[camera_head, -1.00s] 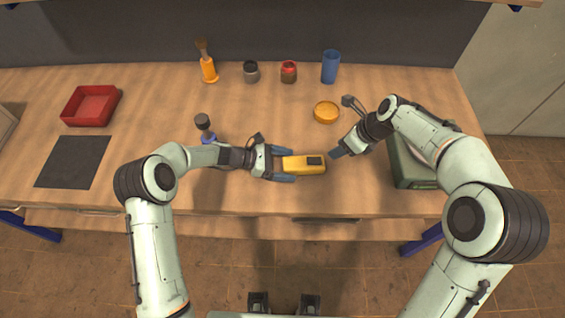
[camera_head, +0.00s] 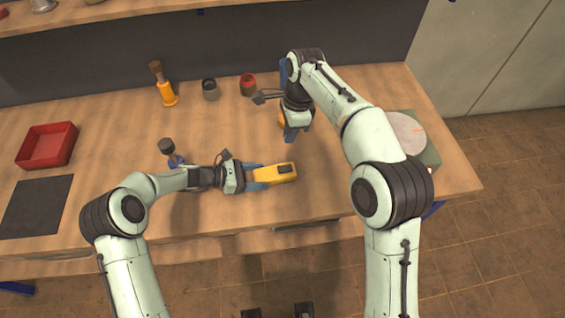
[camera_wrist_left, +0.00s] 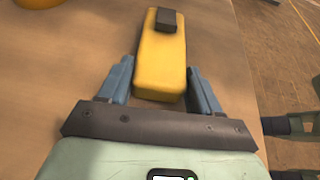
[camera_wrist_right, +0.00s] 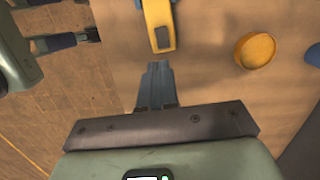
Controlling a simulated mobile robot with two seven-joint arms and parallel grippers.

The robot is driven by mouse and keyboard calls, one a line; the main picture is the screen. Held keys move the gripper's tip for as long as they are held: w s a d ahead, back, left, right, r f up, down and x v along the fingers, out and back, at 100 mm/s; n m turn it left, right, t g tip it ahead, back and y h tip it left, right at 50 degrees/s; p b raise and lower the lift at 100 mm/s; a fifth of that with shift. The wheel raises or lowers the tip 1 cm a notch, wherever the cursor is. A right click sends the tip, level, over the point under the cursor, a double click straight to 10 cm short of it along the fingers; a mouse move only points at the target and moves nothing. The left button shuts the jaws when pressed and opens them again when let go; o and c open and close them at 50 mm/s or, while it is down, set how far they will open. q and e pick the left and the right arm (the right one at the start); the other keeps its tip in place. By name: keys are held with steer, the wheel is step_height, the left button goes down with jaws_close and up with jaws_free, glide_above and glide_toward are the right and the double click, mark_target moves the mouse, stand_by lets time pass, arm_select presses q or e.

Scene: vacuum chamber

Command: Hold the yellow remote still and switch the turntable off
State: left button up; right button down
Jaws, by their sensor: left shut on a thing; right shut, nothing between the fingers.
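The yellow remote (camera_head: 278,173) with a dark pad on top is held above the table in the head view. My left gripper (camera_head: 258,176) is shut on its left end; in the left wrist view the remote (camera_wrist_left: 161,65) sits between the blue fingers (camera_wrist_left: 160,88). My right gripper (camera_head: 290,136) is shut and empty, behind the remote. In the right wrist view its closed fingertips (camera_wrist_right: 158,68) point toward the remote (camera_wrist_right: 157,18), apart from it. The turntable (camera_head: 430,153), a green box with a grey disc, is at the right, partly hidden by my right arm.
A yellow dish (camera_wrist_right: 255,51) lies close to the right gripper. A blue cup (camera_head: 283,70) is partly hidden behind my right arm. A red tray (camera_head: 46,146), dark mat (camera_head: 36,206), orange-handled tool (camera_head: 165,92) and two jars stand left and back. Front edge is close to the remote.

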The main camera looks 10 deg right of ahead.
mark_target(282, 169)
stand_by(0.4)
steer(key=f, duration=0.4)
steer(key=a+f, duration=0.1)
steer(key=f, duration=0.8)
steer(key=shift+s+a+f, duration=0.1)
steer(key=shift+a+f, duration=0.25)
steer(key=shift+f, duration=0.05)
